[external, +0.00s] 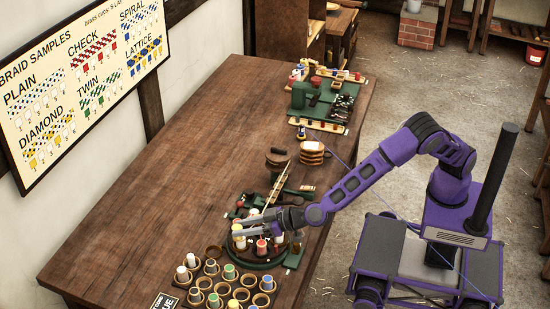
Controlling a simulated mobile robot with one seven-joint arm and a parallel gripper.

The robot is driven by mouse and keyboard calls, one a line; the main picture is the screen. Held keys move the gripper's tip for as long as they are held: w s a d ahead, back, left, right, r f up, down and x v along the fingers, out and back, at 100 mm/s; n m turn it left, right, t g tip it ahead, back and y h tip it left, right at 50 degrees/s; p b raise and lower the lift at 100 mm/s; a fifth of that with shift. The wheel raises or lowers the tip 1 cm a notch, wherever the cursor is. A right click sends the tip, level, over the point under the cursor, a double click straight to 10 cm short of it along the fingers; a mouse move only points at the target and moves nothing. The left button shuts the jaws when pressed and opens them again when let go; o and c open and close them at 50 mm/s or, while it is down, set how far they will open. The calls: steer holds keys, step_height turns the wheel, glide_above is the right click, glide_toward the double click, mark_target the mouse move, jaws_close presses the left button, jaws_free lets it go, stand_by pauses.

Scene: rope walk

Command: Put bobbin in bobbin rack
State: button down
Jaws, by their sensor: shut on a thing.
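My gripper (240,227) reaches left from my purple arm over the near part of the wooden bench, beside the round green braiding stand. It is shut on a small bobbin (237,230) that looks pale; the fingers partly hide it. The bobbin rack (220,279), a set of round brown cups, lies just in front and left of the gripper. Some cups hold bobbins with white, green or yellow tops, such as a white one (182,273) and a green one (229,271); other cups look empty.
The round green stand (262,262) carries several bobbins, including a red-topped one (261,246), close under my gripper. A stack of wooden rings (312,152) and a green machine (303,95) stand farther back. The bench's left side (150,190) is clear.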

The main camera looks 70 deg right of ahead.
glide_above(255, 282)
step_height(255, 282, down, 11)
steer(key=shift+w+f+b, duration=0.1)
steer(key=shift+w+b, duration=0.05)
steer(key=shift+b, duration=0.35)
steer(key=shift+f, duration=2.05)
steer(key=shift+b, duration=0.3)
steer(key=shift+f, duration=0.2)
steer(key=c, duration=0.5)
jaws_free()
steer(key=shift+r, duration=0.3)
steer(key=p+v, duration=0.1)
steer(key=v, duration=1.1)
steer(key=shift+d, duration=0.15)
